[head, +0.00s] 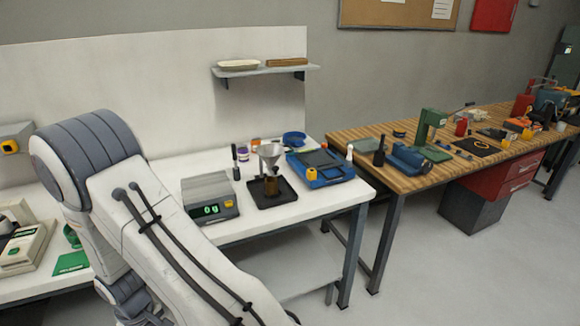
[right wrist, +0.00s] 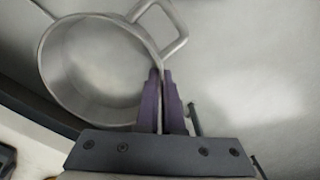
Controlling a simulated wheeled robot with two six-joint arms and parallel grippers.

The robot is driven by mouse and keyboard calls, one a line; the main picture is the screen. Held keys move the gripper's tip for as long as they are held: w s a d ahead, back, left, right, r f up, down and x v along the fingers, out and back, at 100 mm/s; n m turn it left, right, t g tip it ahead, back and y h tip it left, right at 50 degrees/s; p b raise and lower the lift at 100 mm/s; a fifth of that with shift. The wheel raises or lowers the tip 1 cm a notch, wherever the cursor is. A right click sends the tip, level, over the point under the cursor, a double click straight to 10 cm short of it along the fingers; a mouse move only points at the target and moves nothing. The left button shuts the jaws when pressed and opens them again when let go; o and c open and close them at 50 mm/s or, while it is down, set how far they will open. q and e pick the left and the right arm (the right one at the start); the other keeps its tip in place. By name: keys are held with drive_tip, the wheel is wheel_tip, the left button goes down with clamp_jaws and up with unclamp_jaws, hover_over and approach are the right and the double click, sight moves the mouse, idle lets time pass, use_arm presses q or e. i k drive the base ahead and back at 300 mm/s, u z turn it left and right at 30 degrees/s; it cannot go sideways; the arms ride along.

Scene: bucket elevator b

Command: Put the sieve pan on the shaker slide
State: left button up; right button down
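A round, shallow metal pan (right wrist: 88,75) with a loop handle (right wrist: 178,28) fills the left of the right wrist view; I take it for the sieve pan. My right gripper (right wrist: 161,75) has its purple fingers closed on the pan's rim, near the handle. A blue device (head: 318,177) with a dark flat top and a yellow knob stands on the white bench (head: 322,203) in the head view. It may be the shaker with its slide, but I cannot tell for certain. The head view shows neither the held pan nor my left gripper.
A scale (head: 209,199) and a funnel stand (head: 270,186) over a black tray stand left of the blue device. A blue dish (head: 294,138) lies behind it. A wooden bench (head: 400,178) with tools stands to the right. A shelf (head: 262,71) hangs above.

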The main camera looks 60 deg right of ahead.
sight(320, 161)
drive_tip(key=k, duration=0.1)
drive_tip(key=z, duration=1.45)
drive_tip(key=i, duration=0.5)
drive_tip(key=u, duration=0.05)
